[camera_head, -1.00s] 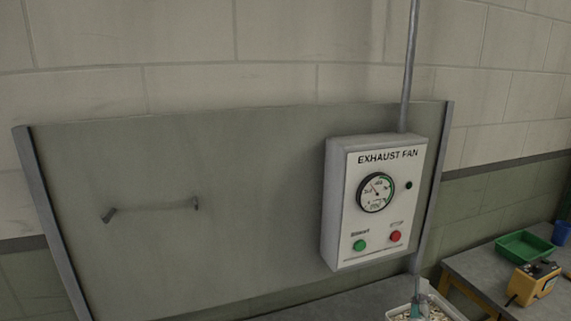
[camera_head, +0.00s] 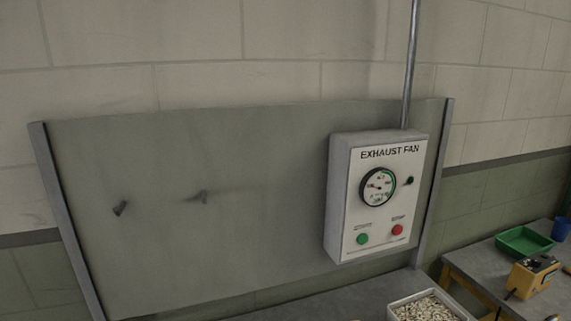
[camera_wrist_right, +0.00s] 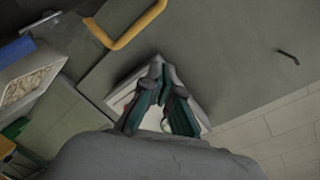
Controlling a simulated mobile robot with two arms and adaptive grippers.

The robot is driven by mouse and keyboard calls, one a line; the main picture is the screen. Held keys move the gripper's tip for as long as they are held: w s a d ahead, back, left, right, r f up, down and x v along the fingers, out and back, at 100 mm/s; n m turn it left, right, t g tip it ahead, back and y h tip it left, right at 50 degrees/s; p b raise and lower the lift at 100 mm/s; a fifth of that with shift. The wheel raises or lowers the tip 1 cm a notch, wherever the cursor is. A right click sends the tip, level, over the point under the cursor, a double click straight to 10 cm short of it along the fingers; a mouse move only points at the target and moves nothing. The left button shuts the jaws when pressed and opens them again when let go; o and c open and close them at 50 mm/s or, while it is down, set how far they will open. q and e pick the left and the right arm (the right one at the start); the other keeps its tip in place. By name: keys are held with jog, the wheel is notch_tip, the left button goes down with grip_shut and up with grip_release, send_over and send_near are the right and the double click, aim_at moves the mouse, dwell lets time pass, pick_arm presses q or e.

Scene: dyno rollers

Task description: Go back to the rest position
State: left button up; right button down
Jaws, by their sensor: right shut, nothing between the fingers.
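The grey exhaust fan control box (camera_head: 345,235) is mounted on the right part of the upright grey panel (camera_head: 240,210). Its face has a round gauge (camera_head: 378,186), a green button (camera_head: 362,239) and a red button (camera_head: 398,230). My right gripper (camera_wrist_right: 161,85) shows only in the right wrist view. Its dark and teal fingers are shut with nothing between them. The pale box (camera_wrist_right: 120,97) appears behind the fingers, partly hidden by them. I cannot tell the gap between them. My left gripper is in neither view.
A tray of pale pellets (camera_head: 425,307) sits below the box. At right, a table holds a green tray (camera_head: 524,242) and a yellow device (camera_head: 532,277). A yellow bar (camera_wrist_right: 135,28) shows in the wrist view.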

jog(key=s+d+f+n+g+h, duration=0.1)
jog(key=s+f+n+g, duration=0.25)
jog(key=s, duration=0.45)
jog(key=s+d+f+n+g+h, duration=0.25)
jog(key=s+g, duration=0.25)
jog(key=s, duration=0.3)
jog(key=s+d+f+n+g+h, duration=0.1)
jog(key=s+f+n+g, duration=0.3)
jog(key=s, duration=0.5)
notch_tip(320, 180, down, 31)
jog(key=s+g+b, duration=0.1)
jog(key=s+b, duration=0.1)
jog(key=b, duration=0.1)
jog(key=s+d+f+g+b, duration=0.1)
jog(key=s+d+f+b, duration=0.1)
jog(key=s+f, duration=1.4)
jog(key=shift+s+d+f, duration=0.15)
jog(key=shift+d+f, duration=0.15)
jog(key=shift+d, duration=0.2)
